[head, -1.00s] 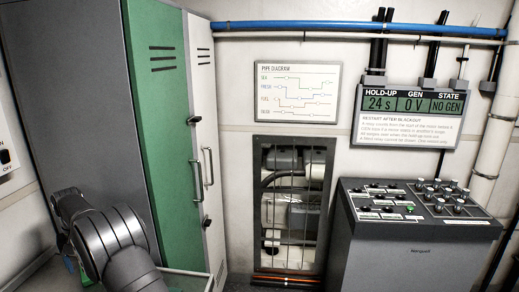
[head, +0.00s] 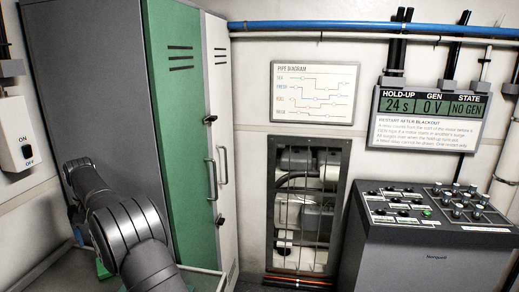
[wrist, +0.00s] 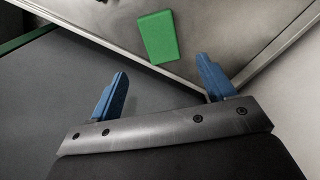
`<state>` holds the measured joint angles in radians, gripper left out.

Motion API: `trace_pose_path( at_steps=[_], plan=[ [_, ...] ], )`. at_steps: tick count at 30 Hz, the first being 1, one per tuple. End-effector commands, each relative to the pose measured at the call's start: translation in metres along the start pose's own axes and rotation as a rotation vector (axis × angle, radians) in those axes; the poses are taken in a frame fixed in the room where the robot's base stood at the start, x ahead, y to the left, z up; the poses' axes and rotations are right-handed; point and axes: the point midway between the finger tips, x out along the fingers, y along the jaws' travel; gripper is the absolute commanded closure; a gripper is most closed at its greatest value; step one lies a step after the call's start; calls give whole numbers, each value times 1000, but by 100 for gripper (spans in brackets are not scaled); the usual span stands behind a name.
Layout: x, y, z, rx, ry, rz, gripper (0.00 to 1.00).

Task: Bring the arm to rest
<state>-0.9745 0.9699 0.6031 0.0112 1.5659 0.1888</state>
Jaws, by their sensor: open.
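My gripper (wrist: 165,92) shows in the wrist view with its two blue fingers spread wide and nothing between them. Beyond the fingers a flat green block (wrist: 158,37) lies on a grey metal surface (wrist: 95,20); it is apart from the fingers. In the head view my dark arm reaches in at the lower left, in front of the grey and green cabinet. My gripper is hidden there behind the arm. A small bit of green (head: 103,268) shows beside the arm low down.
The tall cabinet (head: 185,130) stands at the left with its doors closed. A wall switch (head: 20,140) is at far left. A barred opening (head: 305,205) and a control console (head: 430,240) stand to the right. The display (head: 430,104) reads 24 s, 0 V, NO GEN.

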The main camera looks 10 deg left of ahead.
Motion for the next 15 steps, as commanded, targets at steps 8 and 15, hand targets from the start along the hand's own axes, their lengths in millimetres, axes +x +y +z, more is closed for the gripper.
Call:
trace_pose_path(
  at_steps=[8,15],
  plan=[
    [41,0,1,0,-3,1,25],
    [90,0,1,0,-3,0,25]
  ],
)
